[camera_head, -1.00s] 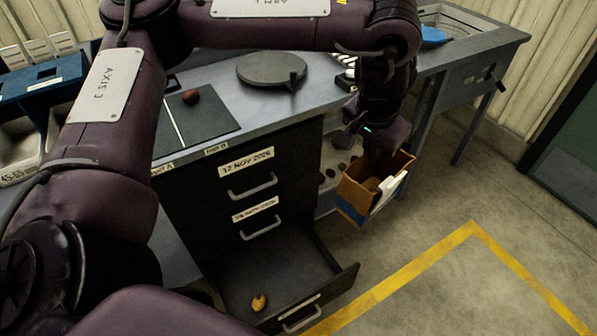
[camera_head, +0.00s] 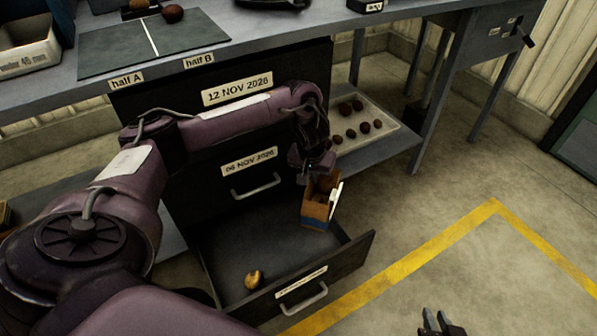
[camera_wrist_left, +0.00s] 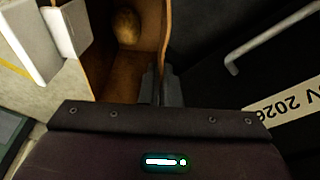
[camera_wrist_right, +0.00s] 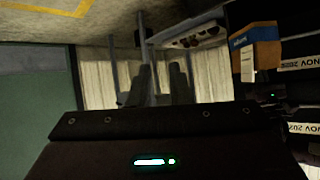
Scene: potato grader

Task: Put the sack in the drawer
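The sack (camera_head: 316,210), a small brown open-topped paper container with a blue band and a white label, hangs over the right side of the open bottom drawer (camera_head: 350,257). My left gripper (camera_head: 312,170) is shut on its rim; the left wrist view shows the fingers (camera_wrist_left: 163,88) pinching one wall of the sack (camera_wrist_left: 128,75), with a potato inside. Whether its base touches the drawer cannot be told. A yellowish potato (camera_head: 254,280) lies in the drawer. My right gripper (camera_head: 441,322) is open and empty at the lower right, fingers apart in the right wrist view (camera_wrist_right: 160,85).
Two closed drawers, labelled 12 NOV 2026 (camera_head: 237,91) and 06 NOV 2026 (camera_head: 249,160), are above the open one. A tray of potatoes (camera_head: 385,130) sits on the low shelf to the right. The floor is clear beyond the yellow line (camera_head: 440,240).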

